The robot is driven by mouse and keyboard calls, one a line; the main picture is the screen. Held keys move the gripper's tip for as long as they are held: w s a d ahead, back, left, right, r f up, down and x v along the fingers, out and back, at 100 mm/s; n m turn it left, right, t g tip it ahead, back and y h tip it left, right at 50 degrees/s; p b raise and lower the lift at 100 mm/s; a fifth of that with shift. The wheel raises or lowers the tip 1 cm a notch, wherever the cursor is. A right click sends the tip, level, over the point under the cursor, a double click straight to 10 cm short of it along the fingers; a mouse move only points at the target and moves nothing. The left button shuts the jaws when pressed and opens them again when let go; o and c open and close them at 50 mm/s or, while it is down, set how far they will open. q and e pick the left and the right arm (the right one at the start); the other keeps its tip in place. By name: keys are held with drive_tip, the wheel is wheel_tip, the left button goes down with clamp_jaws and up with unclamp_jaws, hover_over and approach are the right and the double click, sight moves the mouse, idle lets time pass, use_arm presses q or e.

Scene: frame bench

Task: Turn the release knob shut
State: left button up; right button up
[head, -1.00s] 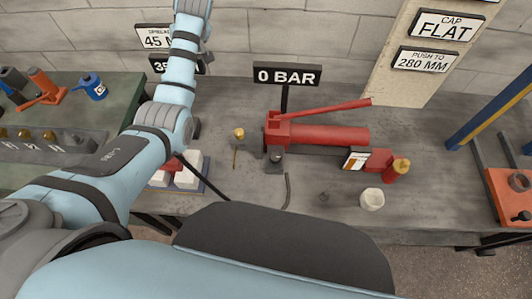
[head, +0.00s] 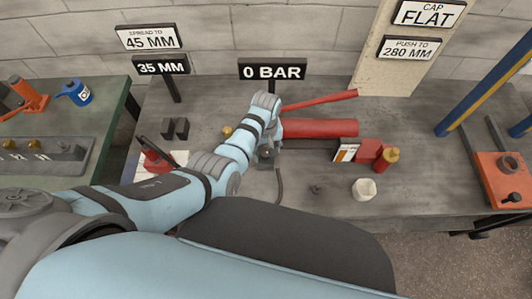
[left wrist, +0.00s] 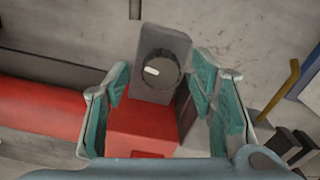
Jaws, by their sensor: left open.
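The release knob (left wrist: 165,66) is a round dark knob with a white mark, on a grey block (left wrist: 149,95) at the end of the red pump (head: 318,128). The mark lies nearly crosswise, left of the knob's centre, in the left wrist view. My left gripper (left wrist: 160,76) is open, its teal-padded fingers to either side of the block and apart from it. In the head view my left forearm and wrist reach the pump's left end and hide the fingers. A sign over the pump reads 0 BAR (head: 272,69). My right gripper is not in view.
The red pump handle (head: 320,99) slants up above the pump. A brass-capped red part (head: 386,160) and a white cup (head: 364,189) stand to the right. A dark hose (head: 279,186) lies in front.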

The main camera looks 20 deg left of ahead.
use_arm(q)
drive_tip(key=shift+f, duration=0.45)
drive_tip(key=c, duration=1.1)
drive_tip(key=shift+r, duration=0.1)
drive_tip(key=shift+c, duration=0.2)
